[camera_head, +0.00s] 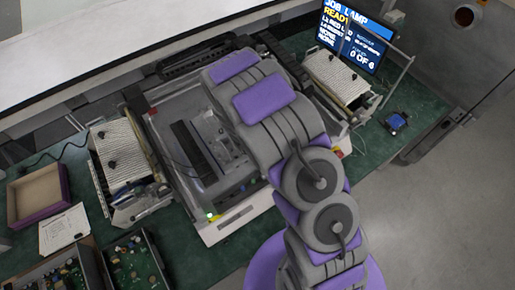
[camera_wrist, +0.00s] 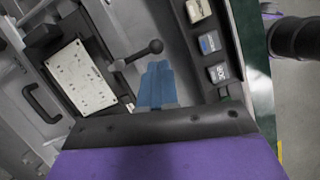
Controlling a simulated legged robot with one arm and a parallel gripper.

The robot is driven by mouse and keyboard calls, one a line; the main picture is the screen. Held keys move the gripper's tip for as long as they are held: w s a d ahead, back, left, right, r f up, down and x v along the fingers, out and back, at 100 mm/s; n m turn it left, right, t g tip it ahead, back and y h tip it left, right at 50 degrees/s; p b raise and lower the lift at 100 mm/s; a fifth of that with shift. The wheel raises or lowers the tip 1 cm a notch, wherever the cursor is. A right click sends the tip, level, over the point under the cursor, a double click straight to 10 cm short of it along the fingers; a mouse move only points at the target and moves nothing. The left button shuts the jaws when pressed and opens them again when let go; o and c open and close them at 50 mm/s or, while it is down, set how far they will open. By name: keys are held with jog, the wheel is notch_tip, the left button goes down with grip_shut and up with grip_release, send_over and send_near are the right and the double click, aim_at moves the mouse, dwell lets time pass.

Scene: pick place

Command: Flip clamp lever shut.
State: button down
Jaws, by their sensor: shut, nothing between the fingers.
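A dark clamp lever with a round ball knob (camera_wrist: 155,46) shows in the wrist view, its rod sloping down-left to a smaller round end. My gripper (camera_wrist: 158,66) has blue fingers held together, with nothing between them. The fingertips are just below the knob and rod in the picture; I cannot tell whether they touch. A white plate with small holes (camera_wrist: 80,77) lies left of the lever in a dark frame. In the head view my arm covers the right part of the machine (camera_head: 210,235), hiding the gripper and lever.
Several labelled switches (camera_wrist: 209,43) line a dark strip right of the gripper. A black handle (camera_wrist: 42,103) is at far left. In the head view, a screen (camera_head: 355,35) and a ribbed unit (camera_head: 338,78) stand at the upper right, another ribbed unit (camera_head: 122,150) at left.

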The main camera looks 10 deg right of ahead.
jog(key=shift+d+r+n+p, duration=0.1)
jog(key=shift+d+n+p, duration=0.2)
jog(key=shift+n, duration=0.2)
jog(key=shift+a, duration=0.1)
dwell(0.3)
